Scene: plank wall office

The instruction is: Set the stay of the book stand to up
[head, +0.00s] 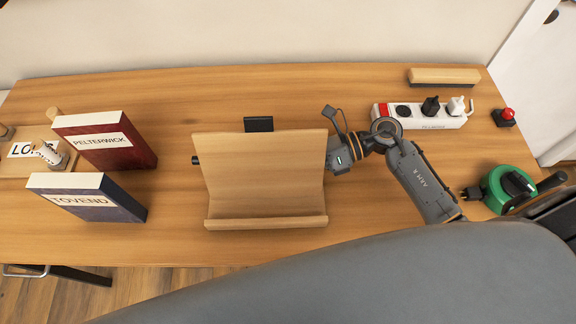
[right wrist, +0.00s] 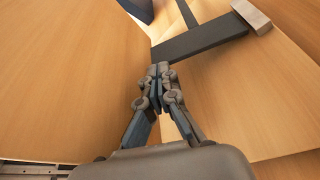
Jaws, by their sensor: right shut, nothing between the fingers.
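The wooden book stand (head: 265,175) stands in the middle of the desk, its tilted board and front ledge facing me. A dark plate (head: 258,124) shows just behind the board's top edge; most of what lies behind the board is hidden in the head view. In the right wrist view a dark flat bar (right wrist: 200,42), seemingly the stay, lies just beyond the fingertips. I cannot tell its exact setting. My right gripper (right wrist: 157,75) is shut and empty, close to the bar's near end. In the head view its fingers are hidden behind the stand's right edge. My left gripper is not in view.
Two books, red (head: 108,140) and blue (head: 88,197), stand left of the stand. A power strip (head: 425,116), a red button (head: 506,116) and a green reel (head: 505,188) are at the right. Bare desk surrounds the stand's left side.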

